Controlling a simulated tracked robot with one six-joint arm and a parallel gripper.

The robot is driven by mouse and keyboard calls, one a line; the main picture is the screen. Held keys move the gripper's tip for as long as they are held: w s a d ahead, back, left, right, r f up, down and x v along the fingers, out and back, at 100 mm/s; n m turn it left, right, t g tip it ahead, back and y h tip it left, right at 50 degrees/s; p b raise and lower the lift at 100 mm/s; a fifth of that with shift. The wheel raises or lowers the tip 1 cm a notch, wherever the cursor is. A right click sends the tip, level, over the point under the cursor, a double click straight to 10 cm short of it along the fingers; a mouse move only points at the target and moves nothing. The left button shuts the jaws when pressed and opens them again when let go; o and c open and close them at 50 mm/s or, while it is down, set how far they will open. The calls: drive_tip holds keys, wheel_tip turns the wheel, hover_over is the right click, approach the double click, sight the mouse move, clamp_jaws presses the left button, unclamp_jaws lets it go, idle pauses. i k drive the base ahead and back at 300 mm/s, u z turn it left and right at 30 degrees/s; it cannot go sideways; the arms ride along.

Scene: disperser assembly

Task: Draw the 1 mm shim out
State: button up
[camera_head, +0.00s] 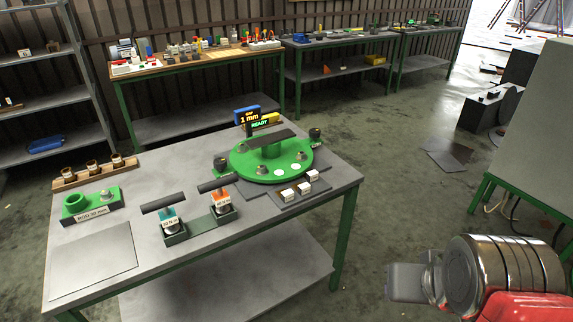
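A round green disperser plate (290,168) stands on the right part of the grey table, with a raised green hub (270,151) at its middle. A dark flat bar (271,138) lies across the top of the hub. A display (249,116) behind it reads "1 mm" and "READY". A yellow piece (268,118) shows beside the display. I cannot make out for certain which part is the 1 mm shim. My gripper (390,283) is at the lower right, off the table and well away from the plate; its finger opening cannot be made out.
A green block labelled "POD" (90,208) and a wooden cup rack (93,172) are at the left. Small labelled blocks (288,195) sit at the front right.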

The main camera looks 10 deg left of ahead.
sight(310, 177)
drive_tip(key=u, duration=0.4)
drive_tip(key=i, duration=0.55)
drive_tip(key=u, duration=0.7)
drive_tip(key=i, duration=0.55)
drive_tip(key=u, duration=0.4)
